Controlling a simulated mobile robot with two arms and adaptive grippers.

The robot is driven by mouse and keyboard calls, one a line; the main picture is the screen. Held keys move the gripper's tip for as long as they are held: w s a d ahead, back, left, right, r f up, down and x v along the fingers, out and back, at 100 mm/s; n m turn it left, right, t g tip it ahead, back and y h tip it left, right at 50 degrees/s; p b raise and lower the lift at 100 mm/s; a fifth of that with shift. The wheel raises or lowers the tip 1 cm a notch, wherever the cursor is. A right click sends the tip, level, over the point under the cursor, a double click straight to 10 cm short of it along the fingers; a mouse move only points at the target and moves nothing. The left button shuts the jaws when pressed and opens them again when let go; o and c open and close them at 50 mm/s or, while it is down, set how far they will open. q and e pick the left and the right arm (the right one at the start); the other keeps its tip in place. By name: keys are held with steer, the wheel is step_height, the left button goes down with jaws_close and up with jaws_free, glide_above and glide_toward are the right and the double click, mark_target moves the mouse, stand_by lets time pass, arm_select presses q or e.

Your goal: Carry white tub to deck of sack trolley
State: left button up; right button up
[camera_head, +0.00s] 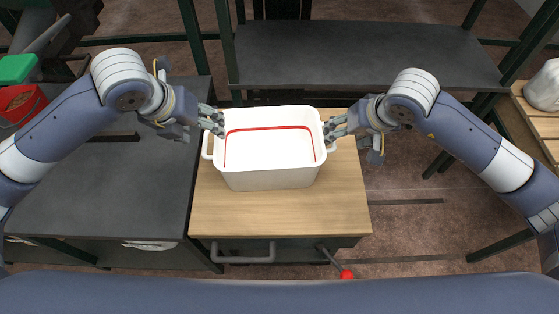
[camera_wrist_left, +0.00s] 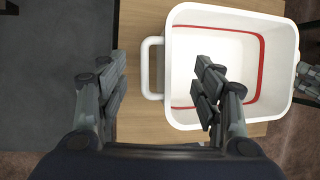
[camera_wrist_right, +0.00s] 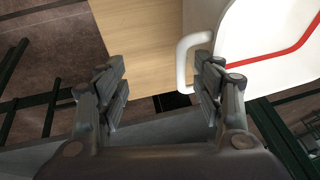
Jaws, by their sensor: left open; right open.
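The white tub (camera_head: 268,178) with a red line around its inside stands upright on a wooden top (camera_head: 280,215) with a grey bar handle at its front. My left gripper (camera_head: 212,121) is open at the tub's left side. In the left wrist view its fingers (camera_wrist_left: 160,85) are apart, with the left handle (camera_wrist_left: 151,68) between them further off. My right gripper (camera_head: 334,130) is open at the tub's right side. In the right wrist view the other handle (camera_wrist_right: 184,60) lies beyond its open fingers (camera_wrist_right: 160,85), nearer the right finger. I cannot tell whether either gripper touches the tub.
A dark bench (camera_head: 100,205) is at the left, with a red container (camera_head: 20,103) and a green item (camera_head: 17,68) behind. A dark shelf (camera_head: 360,55) in a green frame stands behind the tub. A white sack (camera_head: 544,88) rests on wood at the far right. Floor shows at right.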

steer(key=v, duration=0.9)
steer(key=shift+s+r, duration=0.2)
steer(key=shift+r, duration=0.1)
